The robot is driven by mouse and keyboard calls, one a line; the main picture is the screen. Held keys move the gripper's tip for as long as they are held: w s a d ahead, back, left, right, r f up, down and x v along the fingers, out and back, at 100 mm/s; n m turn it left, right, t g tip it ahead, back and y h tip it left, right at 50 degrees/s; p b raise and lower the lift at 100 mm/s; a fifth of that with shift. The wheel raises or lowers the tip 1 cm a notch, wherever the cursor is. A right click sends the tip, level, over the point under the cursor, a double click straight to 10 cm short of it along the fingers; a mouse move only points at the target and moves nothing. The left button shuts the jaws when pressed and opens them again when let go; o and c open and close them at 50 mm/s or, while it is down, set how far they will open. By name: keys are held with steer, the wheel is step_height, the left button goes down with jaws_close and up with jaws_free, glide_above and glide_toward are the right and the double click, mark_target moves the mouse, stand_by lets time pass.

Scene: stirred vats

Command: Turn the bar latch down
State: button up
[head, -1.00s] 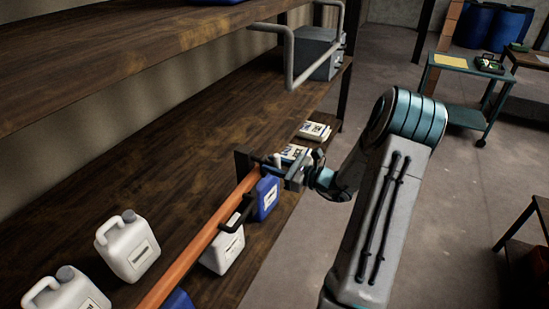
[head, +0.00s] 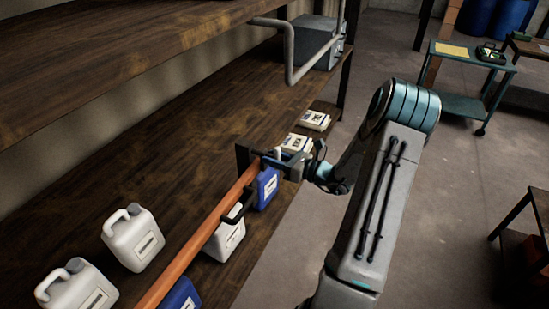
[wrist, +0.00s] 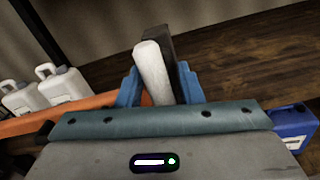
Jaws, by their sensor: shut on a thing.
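The orange bar (head: 200,250) runs along the front of the shelf to a dark end bracket (head: 243,158). My gripper (head: 278,161) is at the bracket end of the bar in the head view. In the wrist view, my gripper's blue fingers (wrist: 157,88) are shut on the pale latch handle (wrist: 151,68), one finger on each side. The handle stands beside a dark upright plate (wrist: 161,45) and leans slightly left in that view. My gripper hides most of the latch in the head view; a small pale tip shows there.
White jugs (head: 133,238) and a blue container (head: 267,187) stand on the wooden shelf (head: 150,170) near the bar. Open floor (head: 450,180) lies to the right.

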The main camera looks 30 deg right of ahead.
steer(key=o, duration=0.7)
steer(key=shift+o, duration=0.2)
steer(key=b+v, duration=0.2)
steer(key=v, duration=1.2)
steer(key=shift+b, duration=0.4)
steer(key=shift+w+a, duration=0.1)
